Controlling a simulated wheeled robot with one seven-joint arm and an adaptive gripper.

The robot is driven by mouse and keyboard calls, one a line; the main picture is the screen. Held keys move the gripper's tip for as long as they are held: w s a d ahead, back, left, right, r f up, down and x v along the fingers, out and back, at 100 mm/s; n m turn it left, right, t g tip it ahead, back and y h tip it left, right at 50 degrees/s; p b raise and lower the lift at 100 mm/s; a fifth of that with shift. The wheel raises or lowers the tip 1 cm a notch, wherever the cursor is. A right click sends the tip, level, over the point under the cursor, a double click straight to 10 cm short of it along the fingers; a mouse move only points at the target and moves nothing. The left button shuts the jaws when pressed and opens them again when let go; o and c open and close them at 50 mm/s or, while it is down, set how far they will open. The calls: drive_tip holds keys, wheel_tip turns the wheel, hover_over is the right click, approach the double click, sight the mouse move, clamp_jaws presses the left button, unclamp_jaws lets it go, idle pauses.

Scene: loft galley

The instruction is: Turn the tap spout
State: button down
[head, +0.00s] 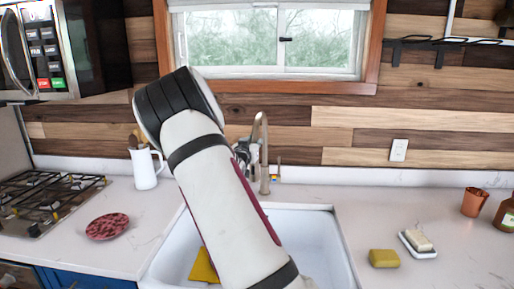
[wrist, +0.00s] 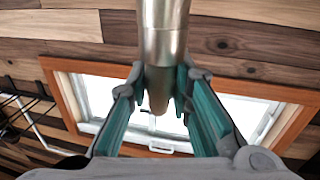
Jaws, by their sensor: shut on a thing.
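The tap spout (head: 262,130) is a brushed-metal curved tube rising behind the white sink. In the wrist view the spout (wrist: 164,30) comes down from the top edge between my gripper's fingers. My gripper (wrist: 159,82) has grey fingers with teal pads, one on each side of the spout, and is shut on it near its rounded end. In the head view my gripper (head: 243,152) shows small and dark at the tap, partly hidden by my white arm. The lower part of the tap shows beside it.
The white sink (head: 310,235) holds a yellow cloth (head: 204,267). Left are a white jug (head: 144,168), a red patterned plate (head: 107,226) and a gas hob (head: 45,200). Right are a yellow sponge (head: 384,258), a soap dish (head: 420,252) and a copper cup (head: 474,202).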

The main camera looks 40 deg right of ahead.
drive_tip(key=w+a+m+b, duration=0.1)
drive_tip(key=w+a+b, duration=0.2)
drive_tip(key=w+b, duration=0.5)
drive_tip(key=shift+w+a+m+b, duration=0.2)
drive_tip(key=shift+w+m+b, duration=0.2)
drive_tip(key=shift+w, duration=0.75)
drive_tip(key=c, duration=1.5)
unclamp_jaws()
drive_tip(key=shift+r, duration=0.1)
drive_tip(key=shift+o, duration=0.3)
drive_tip(key=shift+s, duration=0.1)
drive_tip(key=v, duration=1.2)
drive_tip(key=shift+f, duration=0.25)
